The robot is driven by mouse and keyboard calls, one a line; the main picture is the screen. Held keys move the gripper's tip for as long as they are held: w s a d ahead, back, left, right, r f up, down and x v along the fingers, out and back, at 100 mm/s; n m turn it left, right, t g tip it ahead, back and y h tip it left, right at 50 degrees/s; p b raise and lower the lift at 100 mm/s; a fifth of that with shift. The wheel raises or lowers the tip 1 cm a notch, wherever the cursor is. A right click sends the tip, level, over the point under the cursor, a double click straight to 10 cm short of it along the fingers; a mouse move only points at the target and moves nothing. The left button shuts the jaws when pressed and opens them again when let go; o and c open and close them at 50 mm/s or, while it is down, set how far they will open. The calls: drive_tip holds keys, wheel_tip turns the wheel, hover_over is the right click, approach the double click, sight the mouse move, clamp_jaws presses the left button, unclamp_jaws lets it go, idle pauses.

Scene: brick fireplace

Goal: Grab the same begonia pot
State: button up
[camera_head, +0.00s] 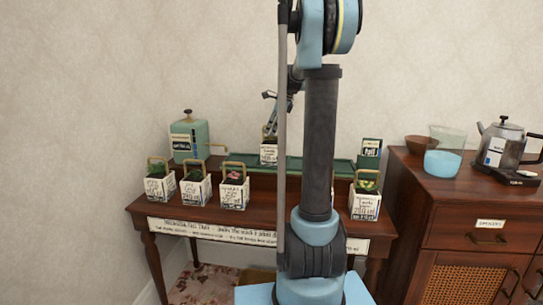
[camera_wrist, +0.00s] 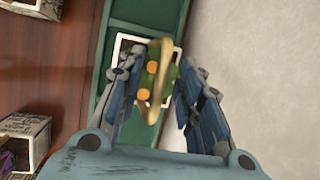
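A white labelled pot (camera_head: 268,156) stands on the green tray (camera_head: 237,160) at the back of the dark wood table. In the wrist view this pot (camera_wrist: 127,45) holds green leaves with orange blooms (camera_wrist: 148,82) under a tan arched handle (camera_wrist: 154,62). My gripper (camera_wrist: 160,75) is open, one finger on each side of the handle, with gaps visible. In the head view my gripper (camera_head: 271,108) is above this pot, partly hidden by my arm. The pot labels are too small to read, so I cannot tell which is the begonia.
Similar handled pots stand along the table's front: one at left (camera_head: 160,188), two beside it (camera_head: 195,192) (camera_head: 234,193), one at right (camera_head: 365,204). A green canister (camera_head: 189,137) stands back left. A cabinet (camera_head: 470,207) at right bears a beaker (camera_head: 445,150) and kettle (camera_head: 503,143).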

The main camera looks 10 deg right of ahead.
clamp_jaws()
